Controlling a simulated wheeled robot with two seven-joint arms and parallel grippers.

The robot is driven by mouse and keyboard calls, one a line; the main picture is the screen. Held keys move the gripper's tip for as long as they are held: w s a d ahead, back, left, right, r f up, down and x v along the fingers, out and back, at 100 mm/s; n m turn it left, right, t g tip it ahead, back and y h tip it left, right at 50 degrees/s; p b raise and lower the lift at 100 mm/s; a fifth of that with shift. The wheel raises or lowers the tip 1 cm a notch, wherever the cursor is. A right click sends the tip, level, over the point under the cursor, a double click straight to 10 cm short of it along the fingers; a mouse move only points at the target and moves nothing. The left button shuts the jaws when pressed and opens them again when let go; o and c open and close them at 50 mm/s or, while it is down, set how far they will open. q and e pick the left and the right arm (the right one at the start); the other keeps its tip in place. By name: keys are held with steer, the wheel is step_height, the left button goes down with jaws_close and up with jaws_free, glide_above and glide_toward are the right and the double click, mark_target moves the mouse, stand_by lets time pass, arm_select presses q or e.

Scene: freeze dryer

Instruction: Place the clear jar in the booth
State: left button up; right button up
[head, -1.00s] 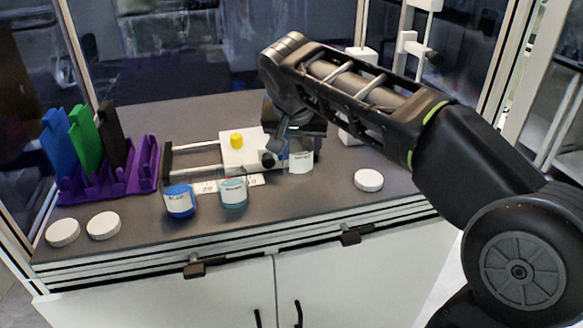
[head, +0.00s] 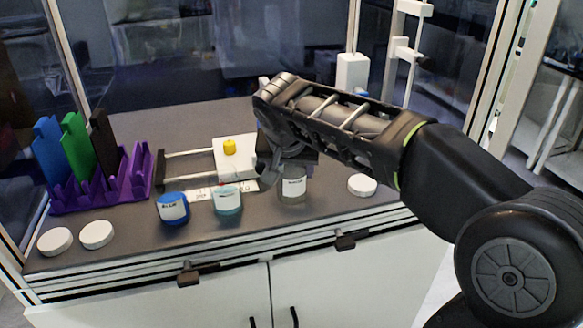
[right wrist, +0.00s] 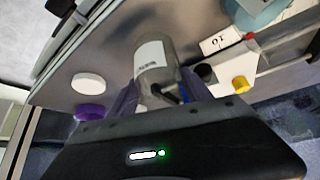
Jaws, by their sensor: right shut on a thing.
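The clear jar (head: 292,187) with a white label is at the right of the row of jars, near the front of the booth floor (head: 330,208). My right gripper (head: 284,168) is shut on it from behind; its fingertips are mostly hidden in the head view. In the right wrist view, the clear jar (right wrist: 152,58) sits between the two purple fingers (right wrist: 160,92). I cannot tell whether its base touches the floor. My left gripper is not in view.
A blue jar (head: 173,209) and a teal jar (head: 228,199) stand left of it. White discs (head: 362,185) lie at the front right and left (head: 96,235). A purple rack (head: 135,175) stands left. A white slider with a yellow knob (head: 229,146) lies behind the jars.

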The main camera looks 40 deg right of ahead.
steer(key=shift+f, duration=0.2)
steer(key=o, duration=1.5)
steer(key=shift+r, duration=0.1)
steer(key=shift+r, duration=0.2)
steer(key=v, duration=1.2)
steer(key=shift+d, duration=0.1)
